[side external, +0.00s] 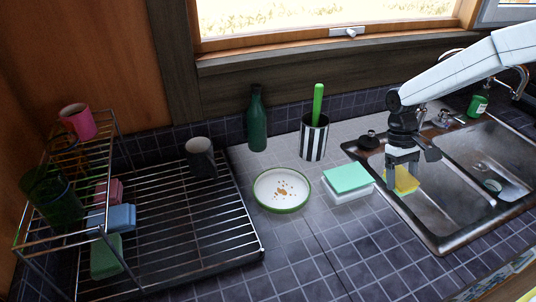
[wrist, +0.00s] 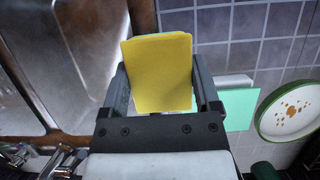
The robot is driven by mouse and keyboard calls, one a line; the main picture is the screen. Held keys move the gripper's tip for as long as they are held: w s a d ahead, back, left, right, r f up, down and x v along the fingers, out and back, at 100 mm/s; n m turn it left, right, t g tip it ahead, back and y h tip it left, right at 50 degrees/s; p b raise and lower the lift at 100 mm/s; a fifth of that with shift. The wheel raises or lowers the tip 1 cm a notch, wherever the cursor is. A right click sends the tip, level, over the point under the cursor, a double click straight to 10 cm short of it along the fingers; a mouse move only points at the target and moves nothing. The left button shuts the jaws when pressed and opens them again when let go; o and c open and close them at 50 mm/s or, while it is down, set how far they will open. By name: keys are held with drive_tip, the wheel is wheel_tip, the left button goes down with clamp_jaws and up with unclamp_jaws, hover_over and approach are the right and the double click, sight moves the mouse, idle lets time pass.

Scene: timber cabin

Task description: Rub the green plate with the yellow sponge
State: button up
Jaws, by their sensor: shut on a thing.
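The yellow sponge (side external: 405,180) is between the fingers of my gripper (side external: 401,168), which is shut on it, above the left edge of the sink. In the wrist view the sponge (wrist: 158,74) fills the space between both fingers of my gripper (wrist: 160,88). The green plate (side external: 282,190) is white inside with a green rim and brown spots in its middle. It lies on the tiled counter, left of and apart from the sponge. It also shows at the right edge of the wrist view (wrist: 290,112).
A mint-green sponge on a white block (side external: 348,180) lies between plate and gripper. A striped cup (side external: 314,138) with a green handle and a green bottle (side external: 257,120) stand behind. The metal sink (side external: 450,215) is right. A dish rack (side external: 170,225) with a mug (side external: 200,157) is left.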

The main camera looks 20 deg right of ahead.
sight(279, 197)
drive_tip(key=w+a+m+y, duration=0.1)
drive_tip(key=w+a+m, duration=0.1)
drive_tip(key=a+m, duration=0.1)
drive_tip(key=w+a+m+y, duration=0.1)
drive_tip(key=w+a+m, duration=0.2)
drive_tip(key=a, duration=0.1)
drive_tip(key=w+a+m+t+y, duration=0.1)
drive_tip(key=w+a+m, duration=0.1)
drive_tip(key=a, duration=0.2)
drive_tip(key=shift+w+m, duration=0.2)
drive_tip(key=shift+m, duration=0.2)
drive_tip(key=w+a+r+m+t+y, duration=0.1)
drive_tip(key=w+a+m+t, duration=0.2)
drive_tip(key=a+m, duration=0.6)
drive_tip(key=w+a, duration=0.2)
drive_tip(key=a, duration=0.2)
drive_tip(key=shift+r, duration=0.15)
drive_tip(key=shift+d+f, duration=0.1)
drive_tip(key=shift+f, duration=3.15)
drive_tip(key=shift+w+f, duration=0.25)
drive_tip(key=shift+f, duration=0.5)
drive_tip(key=shift+w, duration=1.55)
drive_tip(key=shift+s, duration=1.8)
wheel_tip(279, 197, up, 8)
